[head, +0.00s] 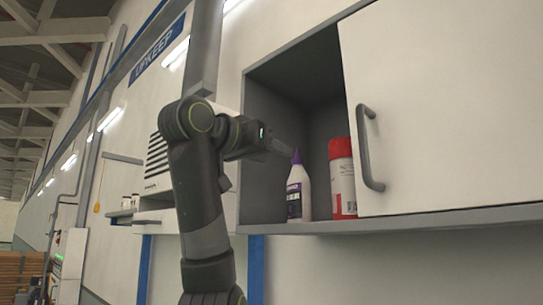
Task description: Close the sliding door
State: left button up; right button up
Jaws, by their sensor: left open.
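The white sliding door (450,105) covers the right part of a wall cabinet, and the left part of the cabinet stands open. A dark grey bar handle (369,150) is fixed upright near the door's left edge. My left gripper (281,146) is at the cabinet opening, left of the handle and apart from it. It points right, near the top of a white bottle, with nothing seen between its fingers. Its small fingers are hard to make out. My right gripper is not in view.
Inside the opening stand a white bottle with a purple label (298,190) and a red-and-white can (342,178). A grey ledge (400,221) runs below the door. A white vented box (158,160) hangs on the wall behind my arm.

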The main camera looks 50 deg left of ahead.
aim_at(445, 97)
jog(key=k+l, duration=0.15)
jog(key=k, duration=0.35)
jog(key=k+l, duration=0.15)
jog(key=k, duration=0.35)
jog(key=k+l, duration=0.15)
jog(key=k, duration=0.3)
